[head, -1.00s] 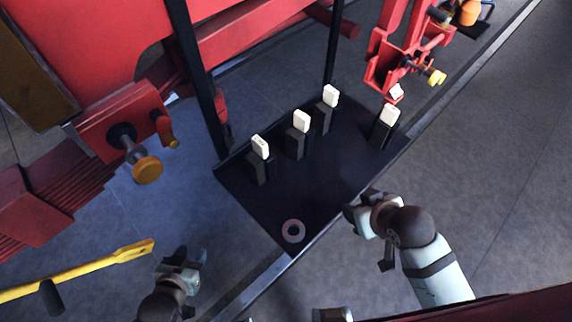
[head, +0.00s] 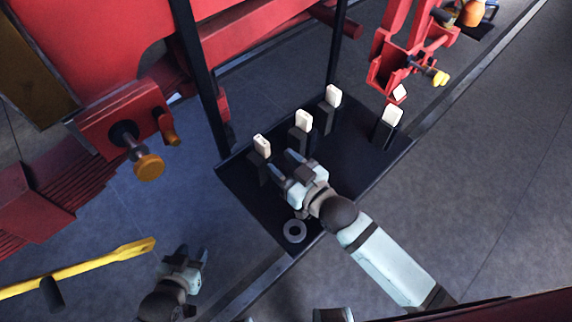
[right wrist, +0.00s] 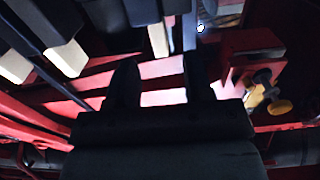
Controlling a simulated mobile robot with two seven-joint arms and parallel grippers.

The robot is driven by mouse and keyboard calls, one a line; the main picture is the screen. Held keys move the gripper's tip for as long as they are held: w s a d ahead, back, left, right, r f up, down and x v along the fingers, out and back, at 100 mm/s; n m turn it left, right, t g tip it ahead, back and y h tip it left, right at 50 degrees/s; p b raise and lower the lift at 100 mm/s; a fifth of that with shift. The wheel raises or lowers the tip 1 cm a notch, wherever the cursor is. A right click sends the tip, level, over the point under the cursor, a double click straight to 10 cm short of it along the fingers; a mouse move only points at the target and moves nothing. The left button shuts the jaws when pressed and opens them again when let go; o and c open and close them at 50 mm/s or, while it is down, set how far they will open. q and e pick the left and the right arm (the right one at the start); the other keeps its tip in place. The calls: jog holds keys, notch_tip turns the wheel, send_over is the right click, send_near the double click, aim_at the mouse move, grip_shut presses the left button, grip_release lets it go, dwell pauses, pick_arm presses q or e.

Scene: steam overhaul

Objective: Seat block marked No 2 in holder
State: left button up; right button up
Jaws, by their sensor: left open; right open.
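Several pale blocks stand upright in dark supports on a black tray (head: 345,180) in the head view: a left one (head: 262,147), a middle one (head: 303,120), a far one (head: 333,96) and a right one (head: 392,115). The left block has a small dark mark on top; I cannot read which is No 2. My right gripper (head: 284,164) is open and empty over the tray, just in front of the left and middle blocks. Its open fingers (right wrist: 160,82) also show in the right wrist view. My left gripper (head: 192,252) is open and empty, left of the tray.
A red bracket (head: 388,82) with a small white piece stands beyond the right block. Dark uprights (head: 198,80) rise behind the tray. A yellow bar (head: 90,265) lies at left. Floor at right is clear.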

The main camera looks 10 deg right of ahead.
aim_at(268, 151)
jog(key=b+x, duration=0.2)
jog(key=x, duration=0.3)
jog(key=shift+w+a+f, duration=0.1)
jog(key=shift+w+a, duration=0.15)
jog(key=shift+w, duration=0.1)
jog(key=shift+b+x, duration=0.45)
jog(key=shift+x, duration=0.3)
grip_shut()
jog(key=shift+r, duration=0.25)
dwell(0.6)
